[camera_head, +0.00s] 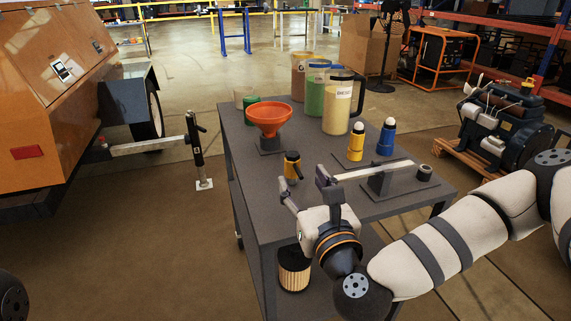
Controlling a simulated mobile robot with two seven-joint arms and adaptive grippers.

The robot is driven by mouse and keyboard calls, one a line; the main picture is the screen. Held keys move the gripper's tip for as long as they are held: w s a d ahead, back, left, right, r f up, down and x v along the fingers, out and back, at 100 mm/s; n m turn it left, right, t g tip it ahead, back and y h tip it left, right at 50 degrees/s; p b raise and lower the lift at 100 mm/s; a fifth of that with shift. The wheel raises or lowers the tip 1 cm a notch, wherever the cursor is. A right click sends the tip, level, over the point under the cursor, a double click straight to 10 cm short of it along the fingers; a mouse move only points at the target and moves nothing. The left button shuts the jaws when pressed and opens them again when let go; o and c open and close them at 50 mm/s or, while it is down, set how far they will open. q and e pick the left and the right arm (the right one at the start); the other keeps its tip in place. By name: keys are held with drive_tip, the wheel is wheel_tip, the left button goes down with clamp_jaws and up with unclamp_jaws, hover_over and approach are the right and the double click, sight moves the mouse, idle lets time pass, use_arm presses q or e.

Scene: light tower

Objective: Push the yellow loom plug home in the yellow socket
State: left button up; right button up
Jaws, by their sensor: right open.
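A yellow cylinder with a black top (292,167) stands near the left edge of the dark cart. A yellow piece with a white rounded top (356,145) stands upright on a dark plate further back, beside a similar blue one (386,139). I cannot tell which of the yellow pieces is the loom plug or the socket. My right gripper (305,188) is open over the cart's near left part. Its fingers are just in front of the black-topped yellow cylinder, and I see nothing between them. Whether they touch it is unclear. My left gripper is out of view.
The cart (258,209) also carries an orange funnel (269,118), several jugs at the back, and a pale bar (374,171) on a dark stand right of my gripper. An orange trailer (55,95) stands left. An engine (500,125) on a pallet stands right.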

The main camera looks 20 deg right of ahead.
sight(295, 167)
drive_tip(key=w, duration=0.6)
drive_tip(key=w+f, duration=0.1)
drive_tip(key=w, duration=0.2)
drive_tip(key=shift+d, duration=0.3)
clamp_jaws()
